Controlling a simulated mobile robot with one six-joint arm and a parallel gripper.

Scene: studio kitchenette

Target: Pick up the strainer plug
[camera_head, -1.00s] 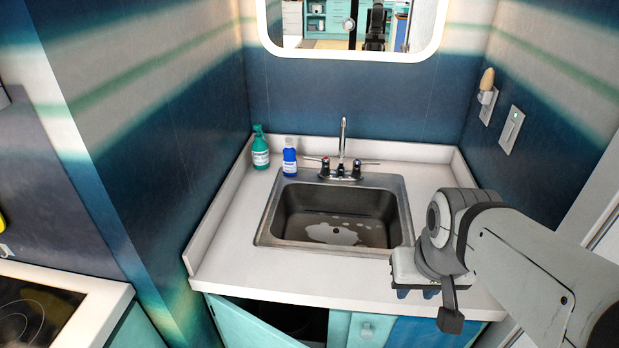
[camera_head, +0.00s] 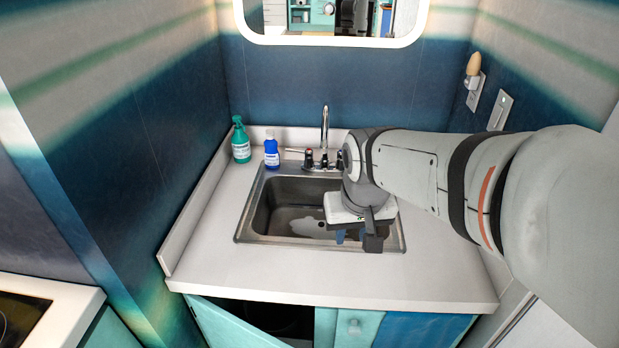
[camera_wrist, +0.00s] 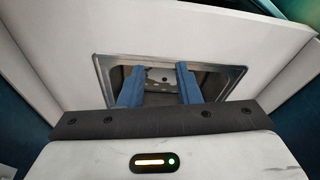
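The sink (camera_head: 262,238) is set in the counter, with a pale wet patch (camera_head: 310,227) on its basin floor. My gripper (camera_head: 353,236) hangs over the right part of the sink, pointing down. In the wrist view its two blue fingers (camera_wrist: 160,67) are apart with nothing between them. The sink basin shows beyond and between the fingers, and the sink rim (camera_wrist: 238,72) frames it. A small dark spot (camera_wrist: 164,80) lies on the basin floor between the fingers; I cannot tell whether it is the strainer plug or the drain. No strainer plug is clear in the head view, where my arm hides part of the basin.
A faucet (camera_head: 325,125) with two handles stands behind the sink. A green spray bottle (camera_head: 241,146) and a blue bottle (camera_head: 271,153) stand at the back left of the counter (camera_head: 200,245). A cabinet door (camera_head: 235,325) below is ajar. Walls close in on both sides.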

